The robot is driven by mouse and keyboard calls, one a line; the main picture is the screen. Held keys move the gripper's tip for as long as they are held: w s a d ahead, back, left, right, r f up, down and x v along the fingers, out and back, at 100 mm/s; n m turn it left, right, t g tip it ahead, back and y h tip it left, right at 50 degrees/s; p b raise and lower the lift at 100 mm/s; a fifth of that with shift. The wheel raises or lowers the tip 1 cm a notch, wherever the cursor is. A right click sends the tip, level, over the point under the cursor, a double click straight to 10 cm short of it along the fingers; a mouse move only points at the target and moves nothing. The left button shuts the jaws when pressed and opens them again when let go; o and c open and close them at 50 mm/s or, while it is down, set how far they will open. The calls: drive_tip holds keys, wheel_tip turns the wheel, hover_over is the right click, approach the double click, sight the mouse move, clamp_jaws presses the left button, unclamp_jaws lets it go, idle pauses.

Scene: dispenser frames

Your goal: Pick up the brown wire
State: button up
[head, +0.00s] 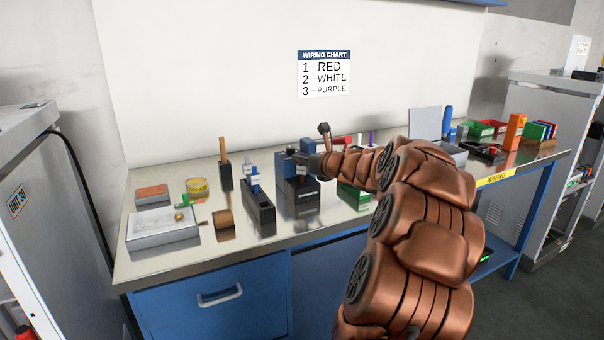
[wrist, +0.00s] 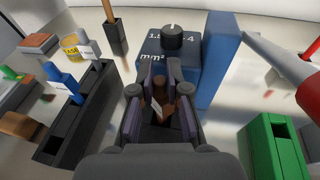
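In the wrist view, a brown piece with a white label (wrist: 160,92), which looks like the brown wire, stands between the fingers of my gripper (wrist: 161,88). The fingers are close on either side of it; I cannot tell whether they press on it. Its lower part is hidden among dark parts below. In the head view, my gripper (head: 309,162) is over the middle of the bench, at a black and blue block (head: 302,192), and the brown piece cannot be made out there.
A blue box with a dial (wrist: 172,48) stands just beyond my fingers. My arm hides part of the bench.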

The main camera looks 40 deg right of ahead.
clamp_jaws()
drive_tip(key=shift+r, duration=0.1)
